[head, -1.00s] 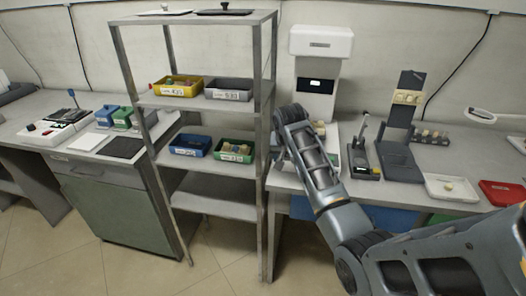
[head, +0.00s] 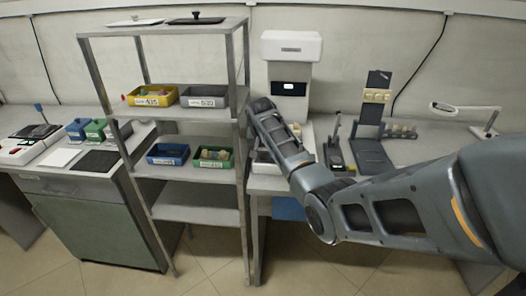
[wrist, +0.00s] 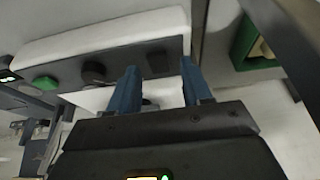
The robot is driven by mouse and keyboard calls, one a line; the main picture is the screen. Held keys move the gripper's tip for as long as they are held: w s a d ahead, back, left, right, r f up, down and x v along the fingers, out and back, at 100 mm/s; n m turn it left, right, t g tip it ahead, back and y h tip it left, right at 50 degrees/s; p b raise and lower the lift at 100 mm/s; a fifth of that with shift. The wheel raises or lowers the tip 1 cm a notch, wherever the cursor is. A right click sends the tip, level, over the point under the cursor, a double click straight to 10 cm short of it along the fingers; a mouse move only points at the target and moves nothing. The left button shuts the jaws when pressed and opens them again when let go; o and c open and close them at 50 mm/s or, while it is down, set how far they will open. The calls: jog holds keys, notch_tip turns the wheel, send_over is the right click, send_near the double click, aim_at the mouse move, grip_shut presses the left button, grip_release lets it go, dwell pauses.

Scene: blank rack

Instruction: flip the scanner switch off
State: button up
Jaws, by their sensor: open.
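In the wrist view, a white housing with a dark front strip (wrist: 65,72) carries a green button (wrist: 46,83) and a round black knob (wrist: 93,72). A dark part (wrist: 158,62) shows between my fingers; I cannot tell whether it is the switch or its position. My gripper (wrist: 161,82) is open, its two blue fingers apart and close to the strip. Contact cannot be judged.
The metal shelf rack (head: 243,150) stands just left of the scanner, close to my arm. It holds yellow, grey, blue and green bins (head: 213,163). A dark stand (head: 372,150) and a lever device (head: 335,150) are on the bench to the right.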

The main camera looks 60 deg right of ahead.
jog(key=shift+d+f, duration=0.1)
jog(key=shift+f, duration=0.05)
jog(key=shift+c, duration=0.3)
grip_shut()
jog(key=shift+d, duration=0.1)
jog(key=shift+w+d+g+y, duration=0.15)
jog(key=shift+g+y, duration=0.25)
jog(key=shift+y, duration=0.5)
jog(key=shift+o, duration=0.3)
grip_release()
